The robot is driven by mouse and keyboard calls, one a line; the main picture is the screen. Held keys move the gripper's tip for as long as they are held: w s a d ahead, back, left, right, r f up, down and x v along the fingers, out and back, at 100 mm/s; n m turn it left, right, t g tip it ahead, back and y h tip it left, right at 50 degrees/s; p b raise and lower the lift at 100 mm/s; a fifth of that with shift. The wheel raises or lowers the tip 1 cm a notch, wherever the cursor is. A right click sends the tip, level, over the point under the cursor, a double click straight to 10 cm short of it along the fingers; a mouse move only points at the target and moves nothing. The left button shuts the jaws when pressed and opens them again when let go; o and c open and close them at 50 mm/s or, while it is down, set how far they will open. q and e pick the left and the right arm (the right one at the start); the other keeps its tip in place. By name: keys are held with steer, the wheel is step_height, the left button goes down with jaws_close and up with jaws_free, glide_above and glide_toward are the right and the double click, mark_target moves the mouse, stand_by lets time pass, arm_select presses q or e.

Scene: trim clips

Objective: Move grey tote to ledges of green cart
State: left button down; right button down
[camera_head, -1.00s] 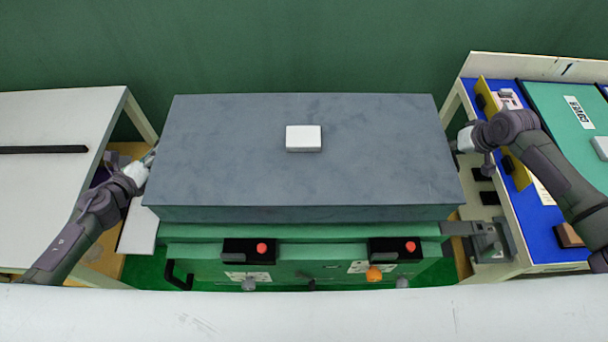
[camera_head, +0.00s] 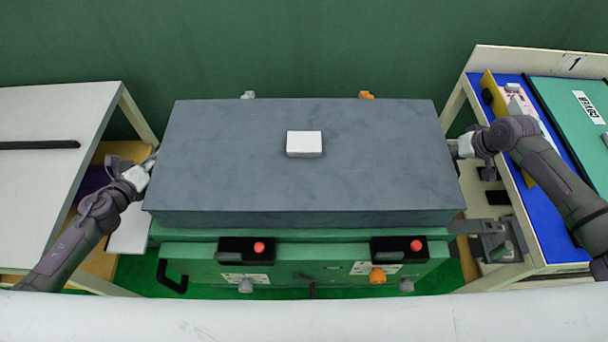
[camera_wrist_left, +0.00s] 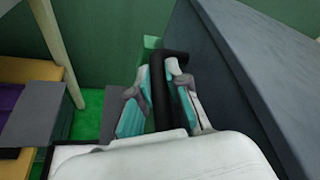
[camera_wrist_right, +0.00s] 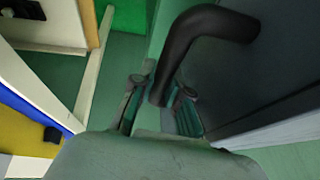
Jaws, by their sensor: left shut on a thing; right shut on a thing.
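The grey tote (camera_head: 230,170) is a large dark grey box with a flat top, held between my arms above the green cart (camera_head: 200,252). Its underside is hidden, so I cannot tell whether it touches the cart's ledges. A small white block (camera_head: 304,144) lies on its top. My left gripper (camera_head: 150,165) is at the tote's left end, shut on a black handle (camera_wrist_left: 160,95), which shows in the left wrist view. My right gripper (camera_head: 460,148) is at the right end, shut on the other black handle (camera_wrist_right: 205,24), which shows in the right wrist view.
A white table (camera_head: 45,190) stands at the left. A table with a blue surface (camera_head: 540,215) and a green board (camera_head: 570,110) stands at the right. Two boxes with red buttons (camera_head: 246,250) are on the cart's near side. A green wall (camera_head: 300,45) is behind.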

arm_select(q)
steer(key=c, duration=1.1)
jaws_free()
steer(key=shift+c, duration=0.2)
arm_select(e)
steer(key=c, duration=1.2)
jaws_free()
steer(key=shift+s, duration=0.1)
steer(key=shift+o, duration=0.2)
arm_select(q)
steer(key=shift+s, duration=0.1)
steer(key=v, duration=1.1)
steer(key=shift+s+a, duration=0.15)
steer(key=shift+s, duration=0.2)
steer(key=shift+r, duration=0.1)
arm_select(e)
steer(key=shift+r, duration=0.15)
steer(key=v, duration=1.1)
steer(key=shift+s+r, duration=0.15)
steer(key=shift+r, duration=0.15)
arm_select(q)
steer(key=shift+s, duration=0.15)
arm_select(e)
steer(key=shift+d+f, duration=0.1)
